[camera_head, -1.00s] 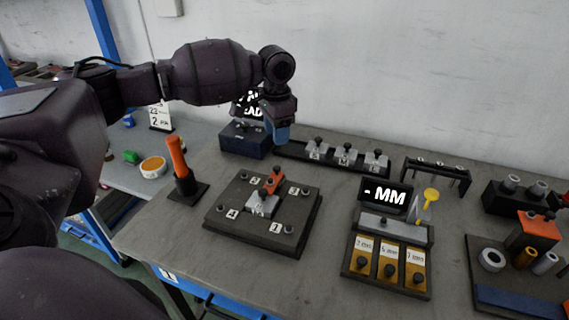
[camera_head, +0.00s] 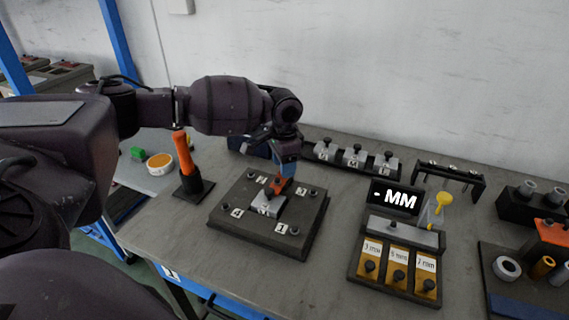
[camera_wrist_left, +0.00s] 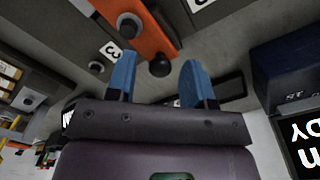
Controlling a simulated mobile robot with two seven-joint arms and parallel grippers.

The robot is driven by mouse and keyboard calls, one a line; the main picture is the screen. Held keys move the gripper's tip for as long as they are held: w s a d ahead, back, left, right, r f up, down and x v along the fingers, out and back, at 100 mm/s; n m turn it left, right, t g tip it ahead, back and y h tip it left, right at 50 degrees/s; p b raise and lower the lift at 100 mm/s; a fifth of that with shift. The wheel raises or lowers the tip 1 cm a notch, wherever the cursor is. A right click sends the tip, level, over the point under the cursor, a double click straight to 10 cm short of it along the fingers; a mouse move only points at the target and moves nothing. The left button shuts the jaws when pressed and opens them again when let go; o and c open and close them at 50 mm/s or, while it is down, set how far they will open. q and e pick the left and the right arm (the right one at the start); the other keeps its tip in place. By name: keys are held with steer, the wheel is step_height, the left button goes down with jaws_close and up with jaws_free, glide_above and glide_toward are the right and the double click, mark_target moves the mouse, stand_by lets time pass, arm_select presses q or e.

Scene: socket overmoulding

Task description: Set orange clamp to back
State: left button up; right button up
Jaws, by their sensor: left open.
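The orange clamp (camera_head: 280,186) sits on the grey block (camera_head: 267,209) in the middle of the dark square plate (camera_head: 233,222), which has knobs and numbered labels near its corners. In the left wrist view the clamp (camera_wrist_left: 146,32) is an orange bar with a dark round bolt and a black knob (camera_wrist_left: 160,67) near its end. My left gripper (camera_head: 286,172) is right over the clamp's back end and partly hides it. Its blue fingers are apart in the left wrist view (camera_wrist_left: 158,58), with the knob between them; contact is not visible. My right gripper is out of view.
An orange-handled tool (camera_head: 183,152) stands in a black holder left of the plate. A tray of grey blocks (camera_head: 354,157) is behind. A dark blue box (camera_head: 243,146) is behind my left arm.

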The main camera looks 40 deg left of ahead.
arm_select(q)
steer(key=shift+c, duration=0.5)
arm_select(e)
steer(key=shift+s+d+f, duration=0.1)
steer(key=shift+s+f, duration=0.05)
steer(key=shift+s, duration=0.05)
arm_select(q)
jaws_close()
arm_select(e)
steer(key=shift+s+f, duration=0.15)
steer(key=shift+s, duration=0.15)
arm_select(q)
steer(key=shift+w+a, duration=0.15)
steer(key=shift+w, duration=0.65)
steer(key=shift+w+a+r, duration=0.15)
steer(key=shift+w+a, duration=0.1)
steer(key=shift+w, duration=0.35)
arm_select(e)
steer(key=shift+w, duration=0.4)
arm_select(q)
steer(key=shift+o, duration=0.5)
jaws_free()
steer(key=shift+w, duration=0.15)
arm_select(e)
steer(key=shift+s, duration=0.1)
